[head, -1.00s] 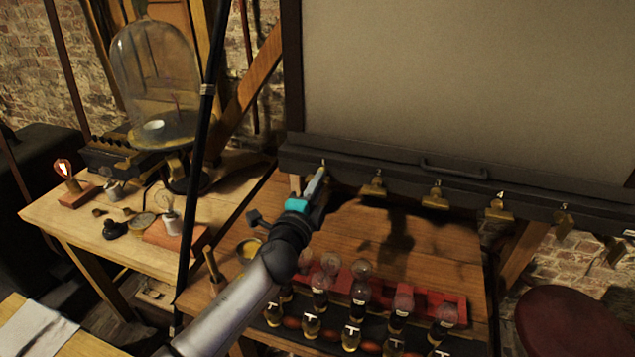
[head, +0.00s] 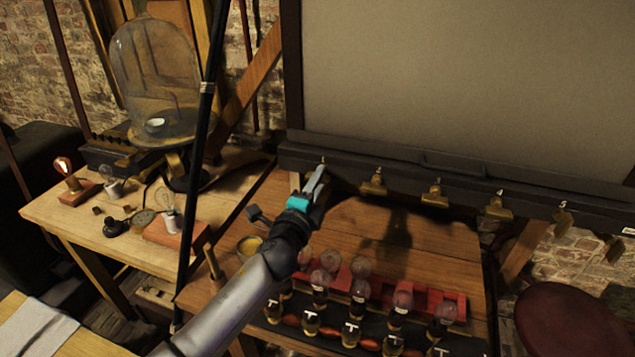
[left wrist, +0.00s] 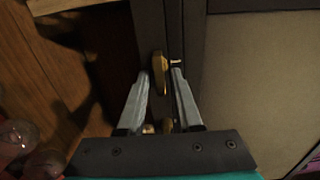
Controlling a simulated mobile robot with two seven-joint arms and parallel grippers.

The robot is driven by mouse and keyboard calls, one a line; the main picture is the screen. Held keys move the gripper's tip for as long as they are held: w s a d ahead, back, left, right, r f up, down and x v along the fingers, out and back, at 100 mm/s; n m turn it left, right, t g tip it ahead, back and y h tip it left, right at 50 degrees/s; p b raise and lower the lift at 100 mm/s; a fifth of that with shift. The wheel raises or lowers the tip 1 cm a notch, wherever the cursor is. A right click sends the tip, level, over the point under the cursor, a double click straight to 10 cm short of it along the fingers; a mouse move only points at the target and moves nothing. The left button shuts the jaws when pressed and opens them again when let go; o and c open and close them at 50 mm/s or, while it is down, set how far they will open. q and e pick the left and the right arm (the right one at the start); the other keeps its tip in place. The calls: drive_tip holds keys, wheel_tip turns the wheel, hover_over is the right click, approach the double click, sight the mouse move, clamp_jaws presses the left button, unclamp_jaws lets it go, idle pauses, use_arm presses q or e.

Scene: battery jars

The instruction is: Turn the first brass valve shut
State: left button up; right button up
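Several brass valves hang in a row along the dark rail under the large pale board. The first valve, at the left end, is hidden behind my left gripper (head: 319,178) in the head view, where only a small pin shows above the fingertips. In the left wrist view, this brass valve (left wrist: 158,74) lies between the tips of the left gripper (left wrist: 160,73). The fingers are apart, with a gap visible at the valve's right side. I cannot tell whether the left finger touches it. The second valve (head: 373,185) hangs to the right. My right gripper is not in view.
A red rack (head: 430,294) of glass bulbs stands on the wooden table below the rail. A glass bell jar (head: 155,75) and small lamps are on the left table. A black pole (head: 203,110) stands left of my arm. A dark red round seat (head: 572,322) is at right.

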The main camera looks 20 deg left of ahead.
use_arm(q)
drive_tip(key=shift+o, duration=0.5)
drive_tip(key=s, duration=1.5)
drive_tip(key=shift+s+a+b, duration=0.15)
drive_tip(key=shift+a+b, duration=0.1)
drive_tip(key=shift+b, duration=0.1)
